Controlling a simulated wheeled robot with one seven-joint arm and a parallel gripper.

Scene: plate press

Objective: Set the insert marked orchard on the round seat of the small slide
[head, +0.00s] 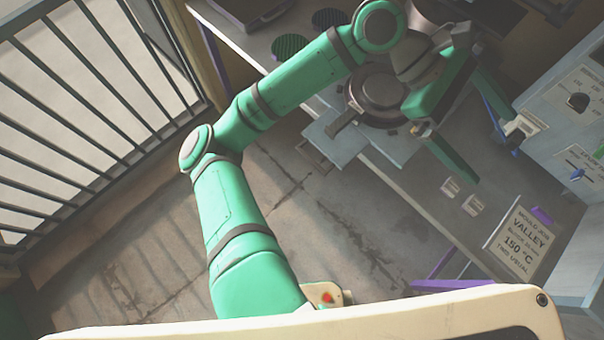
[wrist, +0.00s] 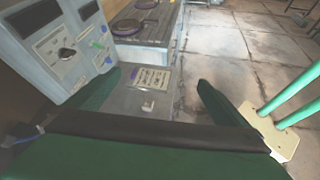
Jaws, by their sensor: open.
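My gripper (head: 497,150) is open above the bench at the right in the head view, with nothing seen between its fingers. Its spread green fingers also show in the wrist view (wrist: 158,82). A dark round press part (head: 378,92) sits beside a pale blue plate (head: 338,132), partly hidden by my arm. I cannot tell which part is the small slide's round seat.
A card reading VALLEY, 150 °C (head: 520,243) lies on the bench (head: 405,185), near two small labels (head: 450,186) (head: 474,204). A control panel (head: 570,110) with knobs stands at the right. A barred fence (head: 90,100) stands left.

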